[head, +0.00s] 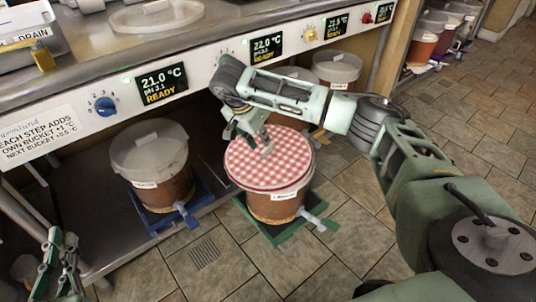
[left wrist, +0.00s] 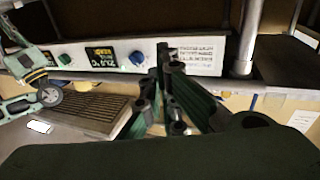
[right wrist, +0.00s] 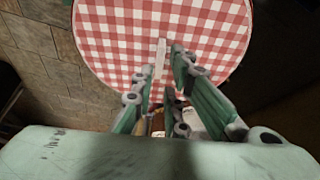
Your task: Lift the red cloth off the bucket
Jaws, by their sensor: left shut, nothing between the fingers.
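The red-and-white checked cloth (head: 284,173) lies as a round cover over the top of a brown bucket (head: 278,209) on a green stand. The cloth also fills the upper part of the right wrist view (right wrist: 110,30). My right gripper (head: 266,147) points down at the cloth's middle. In the right wrist view its fingertips (right wrist: 163,66) are on either side of a pale upright tab (right wrist: 160,56) on the cloth; I cannot tell whether they press on it. My left gripper (head: 62,262) is low at the left, away from the bucket, shut and empty (left wrist: 165,88).
A second bucket (head: 170,190) with a pale lid stands left on a blue stand. Another lidded bucket (head: 337,68) stands behind, under the steel bench. The bench front with displays (head: 162,86) runs close behind the buckets. The tiled floor (head: 330,260) in front is clear.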

